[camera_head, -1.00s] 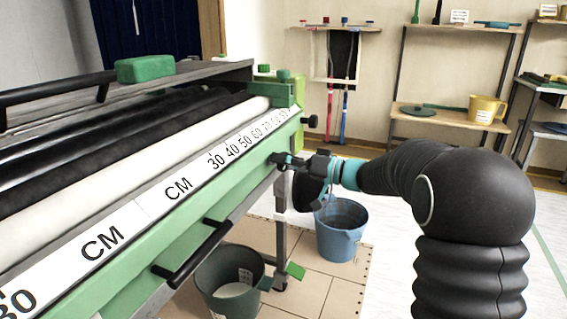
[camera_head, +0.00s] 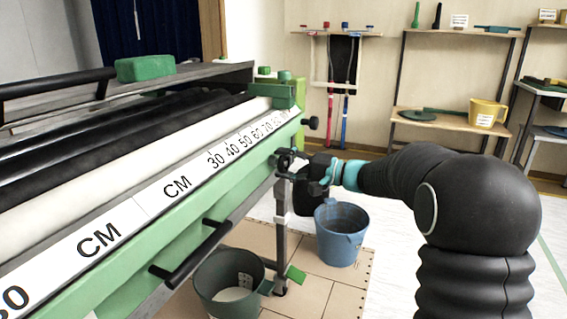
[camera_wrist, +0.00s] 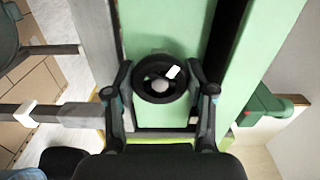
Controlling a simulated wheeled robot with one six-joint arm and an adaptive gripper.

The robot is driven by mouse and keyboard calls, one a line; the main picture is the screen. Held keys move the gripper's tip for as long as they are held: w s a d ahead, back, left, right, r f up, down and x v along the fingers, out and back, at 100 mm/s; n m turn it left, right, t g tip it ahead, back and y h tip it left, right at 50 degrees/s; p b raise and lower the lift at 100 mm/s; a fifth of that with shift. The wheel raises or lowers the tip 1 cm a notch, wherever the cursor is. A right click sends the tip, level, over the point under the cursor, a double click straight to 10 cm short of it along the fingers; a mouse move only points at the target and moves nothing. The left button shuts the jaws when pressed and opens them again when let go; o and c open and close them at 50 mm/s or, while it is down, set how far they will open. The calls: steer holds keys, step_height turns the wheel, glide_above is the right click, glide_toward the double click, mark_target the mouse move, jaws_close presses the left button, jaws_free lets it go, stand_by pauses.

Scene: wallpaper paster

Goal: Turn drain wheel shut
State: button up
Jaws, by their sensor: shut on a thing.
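The drain wheel (camera_wrist: 152,96) is a small black round wheel with a pale hub and a white mark on its upper right rim. It sits on the green face of the pasting machine (camera_head: 245,190). In the wrist view my gripper (camera_wrist: 160,80) has one finger on each side of the wheel and is shut on it. In the head view my gripper (camera_head: 285,161) is at the machine's far right end, and the wheel is mostly hidden behind the fingers.
A blue bucket (camera_head: 341,240) stands on the floor just below and right of my gripper. A dark green bucket (camera_head: 215,290) stands under the machine. A black handle bar (camera_head: 190,255) sticks out from the machine's front. Shelves (camera_head: 450,125) stand at the back wall.

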steer(key=m+p, duration=0.2)
steer(key=m, duration=0.3)
steer(key=shift+r+m+p, duration=0.1)
steer(key=shift+m+p, duration=0.2)
steer(key=shift+p, duration=0.05)
steer(key=m+p, duration=0.2)
steer(key=m, duration=0.2)
steer(key=shift+p, duration=0.4)
steer(key=shift+m+p, duration=0.75)
steer(key=shift+m, duration=0.35)
steer(key=o, duration=1.2)
steer(key=shift+d, duration=0.1)
steer(key=v, duration=1.2)
